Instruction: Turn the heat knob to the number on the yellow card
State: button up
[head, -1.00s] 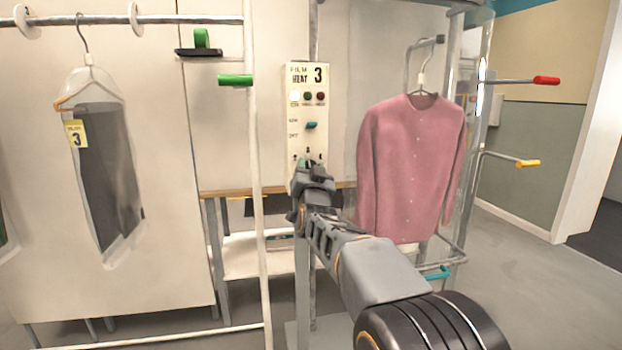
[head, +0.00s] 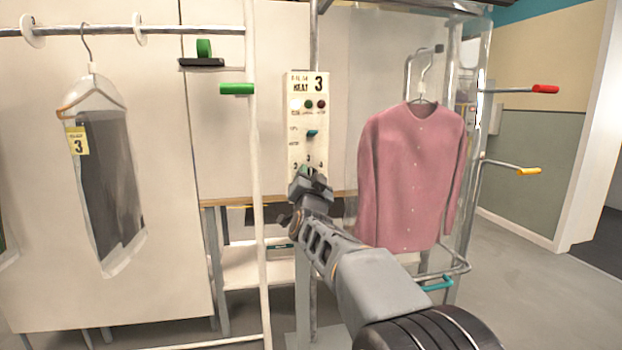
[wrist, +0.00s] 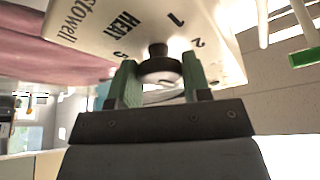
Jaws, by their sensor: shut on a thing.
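The yellow card (head: 77,141) hangs on the bagged dark garment at the left and reads 3. The pale control panel (head: 309,110) stands in the middle, with HEAT and a large 3 at its top. My gripper (head: 311,175) is at the panel's lower part and covers the heat knob in the head view. In the wrist view, the green fingers of my gripper (wrist: 155,84) are shut on the heat knob (wrist: 160,70), one on each side. The panel face (wrist: 100,25) shows HEAT, 1, 2 and 5 around it. The knob's pointer cannot be made out.
A pink shirt (head: 412,175) hangs just right of the panel, close to my arm. A white rail post (head: 256,200) stands to its left. Red (head: 545,89) and yellow (head: 528,171) tipped rods stick out at the right. The floor at the right is clear.

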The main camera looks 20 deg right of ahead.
jog(key=o, duration=0.9)
jog(key=v, duration=1.3)
jog(key=shift+s+a+f, duration=0.1)
jog(key=shift+s+f, duration=0.1)
jog(key=shift+s, duration=0.15)
